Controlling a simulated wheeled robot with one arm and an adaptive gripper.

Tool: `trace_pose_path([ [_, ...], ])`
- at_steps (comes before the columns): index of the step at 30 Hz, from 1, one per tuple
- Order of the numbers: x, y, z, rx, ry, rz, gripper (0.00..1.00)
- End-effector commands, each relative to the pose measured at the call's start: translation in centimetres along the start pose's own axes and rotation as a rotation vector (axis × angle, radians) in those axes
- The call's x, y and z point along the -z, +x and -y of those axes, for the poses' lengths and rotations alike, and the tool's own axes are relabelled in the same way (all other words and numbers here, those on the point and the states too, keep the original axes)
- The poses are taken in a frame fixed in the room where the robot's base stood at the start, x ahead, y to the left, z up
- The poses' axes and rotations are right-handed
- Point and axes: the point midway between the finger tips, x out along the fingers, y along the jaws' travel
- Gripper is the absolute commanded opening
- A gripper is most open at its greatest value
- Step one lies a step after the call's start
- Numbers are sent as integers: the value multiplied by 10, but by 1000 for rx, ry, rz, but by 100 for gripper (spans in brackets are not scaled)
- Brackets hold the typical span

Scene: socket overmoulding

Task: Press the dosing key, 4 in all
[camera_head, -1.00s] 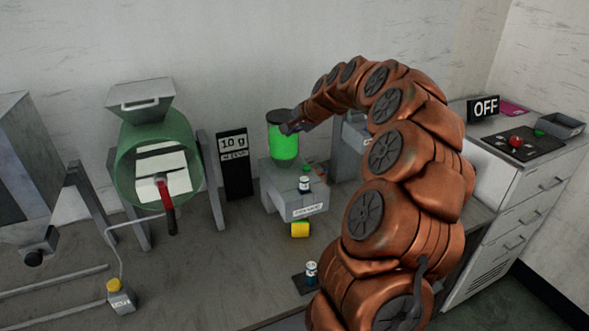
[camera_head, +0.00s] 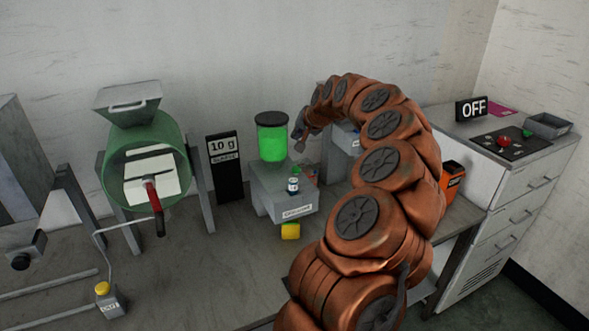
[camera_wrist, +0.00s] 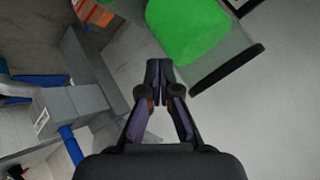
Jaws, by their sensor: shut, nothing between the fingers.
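The dosing unit is a grey block (camera_head: 270,195) on the bench, with a clear canister (camera_head: 272,142) of bright green material and a black lid on top. The canister also shows in the wrist view (camera_wrist: 190,32). A yellow part (camera_head: 290,231) sits at the unit's lower front. A black sign (camera_head: 224,160) left of it reads "10 g". I cannot make out which part is the dosing key. My gripper (camera_head: 300,135) is just right of the canister, above the block, apart from it. Its fingers are shut and empty in the wrist view (camera_wrist: 159,75).
A small bottle (camera_head: 293,185) stands at the block's front. An orange box (camera_head: 452,180) is behind my arm.

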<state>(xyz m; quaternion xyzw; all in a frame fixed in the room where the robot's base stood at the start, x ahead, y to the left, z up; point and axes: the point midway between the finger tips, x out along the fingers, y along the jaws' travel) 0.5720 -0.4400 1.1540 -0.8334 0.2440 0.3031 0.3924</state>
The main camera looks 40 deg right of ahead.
Motion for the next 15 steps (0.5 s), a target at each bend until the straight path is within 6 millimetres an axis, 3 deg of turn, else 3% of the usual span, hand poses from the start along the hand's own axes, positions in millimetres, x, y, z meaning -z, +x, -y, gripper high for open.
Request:
trace_pose_path([
  [15,-8,12,-8,0,1,0,0],
])
